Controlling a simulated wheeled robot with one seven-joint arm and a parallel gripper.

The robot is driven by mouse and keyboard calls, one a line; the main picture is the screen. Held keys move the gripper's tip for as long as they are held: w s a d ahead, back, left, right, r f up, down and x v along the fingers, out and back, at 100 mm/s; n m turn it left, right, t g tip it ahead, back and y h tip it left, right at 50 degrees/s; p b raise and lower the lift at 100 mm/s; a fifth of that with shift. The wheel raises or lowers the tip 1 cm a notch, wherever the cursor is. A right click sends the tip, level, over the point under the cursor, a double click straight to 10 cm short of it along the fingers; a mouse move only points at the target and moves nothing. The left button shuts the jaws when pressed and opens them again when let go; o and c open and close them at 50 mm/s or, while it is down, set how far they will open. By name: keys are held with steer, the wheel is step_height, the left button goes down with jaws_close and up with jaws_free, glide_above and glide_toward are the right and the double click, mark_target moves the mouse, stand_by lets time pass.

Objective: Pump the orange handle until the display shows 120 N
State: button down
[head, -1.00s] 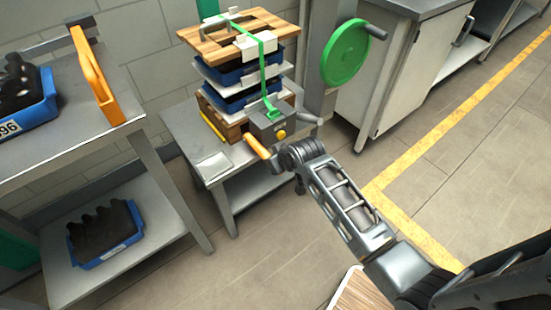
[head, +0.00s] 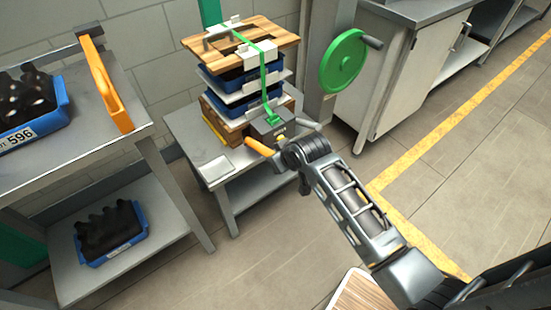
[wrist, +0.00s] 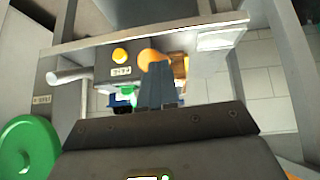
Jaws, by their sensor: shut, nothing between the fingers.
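A grey tensioner box (head: 268,126) with a green strap (head: 263,75) sits at the front of the small table. Its orange handle (head: 260,147) points out to the left; it also shows in the wrist view (wrist: 149,56), partly behind my fingers. The wrist view shows a round orange button (wrist: 119,55) and a small display (wrist: 121,71) on the box; the digits are too small to read surely. My gripper's fingers (wrist: 157,84) are shut and empty, pointing at the handle. I cannot tell whether they touch it.
The strap runs over stacked blue crates (head: 236,92) and a wooden board (head: 240,43). A green handwheel (head: 343,61) stands to the right on a post. A grey rack (head: 70,150) with bottle crates is on the left. Floor in front is clear.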

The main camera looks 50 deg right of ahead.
steer(key=v, duration=0.6)
steer(key=shift+s, duration=0.25)
steer(key=shift+w+a, duration=0.1)
stand_by(1.6)
